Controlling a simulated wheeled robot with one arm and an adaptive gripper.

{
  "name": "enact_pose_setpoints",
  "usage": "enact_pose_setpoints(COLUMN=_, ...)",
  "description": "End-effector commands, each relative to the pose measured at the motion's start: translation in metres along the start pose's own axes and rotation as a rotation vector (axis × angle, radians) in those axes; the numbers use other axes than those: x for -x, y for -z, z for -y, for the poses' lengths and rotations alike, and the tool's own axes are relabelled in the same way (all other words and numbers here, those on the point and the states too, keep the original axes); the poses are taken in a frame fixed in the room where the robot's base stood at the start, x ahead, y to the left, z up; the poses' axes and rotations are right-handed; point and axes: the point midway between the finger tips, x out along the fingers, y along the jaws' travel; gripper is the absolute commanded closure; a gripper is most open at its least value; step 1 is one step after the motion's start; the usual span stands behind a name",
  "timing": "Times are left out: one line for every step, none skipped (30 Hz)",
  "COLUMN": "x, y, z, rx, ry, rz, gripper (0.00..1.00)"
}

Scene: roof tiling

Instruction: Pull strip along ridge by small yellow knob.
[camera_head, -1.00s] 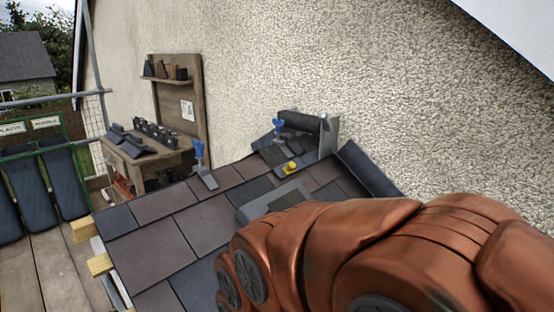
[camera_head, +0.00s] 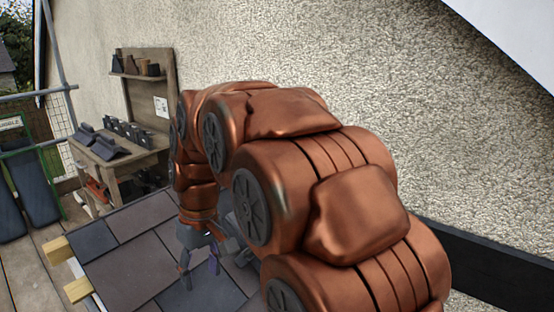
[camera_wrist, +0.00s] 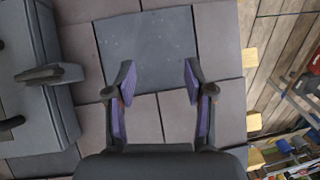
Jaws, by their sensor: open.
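My gripper (camera_head: 200,262) points down over the slate-tiled roof, its two fingers spread with nothing between them. In the wrist view the open gripper (camera_wrist: 158,82) has purple-padded fingers above a blue-grey slate (camera_wrist: 150,45) and brownish slates. I cannot tell the exact height above the tiles. The small yellow knob is not visible in either current view; my arm covers the part of the roof where it showed earlier. The ridge strip cannot be made out.
A dark grey raised piece with a handle-like bar (camera_wrist: 50,73) lies left of my gripper in the wrist view. Wooden batten ends (camera_head: 56,250) edge the roof. A workbench (camera_head: 120,160) stands by the rough wall (camera_head: 400,80). A dark band (camera_head: 490,262) runs at right.

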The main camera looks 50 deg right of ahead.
Motion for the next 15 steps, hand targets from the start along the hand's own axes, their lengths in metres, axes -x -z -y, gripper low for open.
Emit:
enact_pose_setpoints(x=0.013, y=0.018, z=-0.013, rx=-0.004, ry=0.007, rz=-0.020, gripper=0.47)
enact_pose_setpoints(x=0.019, y=0.028, z=-0.020, rx=-0.001, ry=0.011, rz=-0.031, gripper=0.47)
enact_pose_setpoints(x=0.027, y=0.040, z=-0.029, rx=0.001, ry=0.016, rz=-0.048, gripper=0.47)
enact_pose_setpoints(x=0.032, y=0.048, z=-0.037, rx=0.003, ry=0.021, rz=-0.058, gripper=0.47)
enact_pose_setpoints(x=0.038, y=0.057, z=-0.045, rx=0.005, ry=0.024, rz=-0.069, gripper=0.47)
enact_pose_setpoints(x=0.045, y=0.067, z=-0.056, rx=0.007, ry=0.027, rz=-0.084, gripper=0.47)
enact_pose_setpoints(x=0.051, y=0.075, z=-0.065, rx=0.011, ry=0.028, rz=-0.097, gripper=0.47)
enact_pose_setpoints(x=0.057, y=0.083, z=-0.074, rx=0.012, ry=0.028, rz=-0.111, gripper=0.47)
enact_pose_setpoints(x=0.063, y=0.093, z=-0.087, rx=0.015, ry=0.031, rz=-0.126, gripper=0.47)
enact_pose_setpoints(x=0.069, y=0.100, z=-0.097, rx=0.017, ry=0.030, rz=-0.140, gripper=0.47)
enact_pose_setpoints(x=0.075, y=0.106, z=-0.107, rx=0.020, ry=0.029, rz=-0.154, gripper=0.47)
enact_pose_setpoints(x=0.080, y=0.114, z=-0.121, rx=0.023, ry=0.030, rz=-0.165, gripper=0.47)
enact_pose_setpoints(x=0.086, y=0.120, z=-0.131, rx=0.025, ry=0.028, rz=-0.178, gripper=0.47)
enact_pose_setpoints(x=0.091, y=0.125, z=-0.142, rx=0.028, ry=0.026, rz=-0.191, gripper=0.47)
enact_pose_setpoints(x=0.096, y=0.131, z=-0.156, rx=0.031, ry=0.025, rz=-0.205, gripper=0.47)
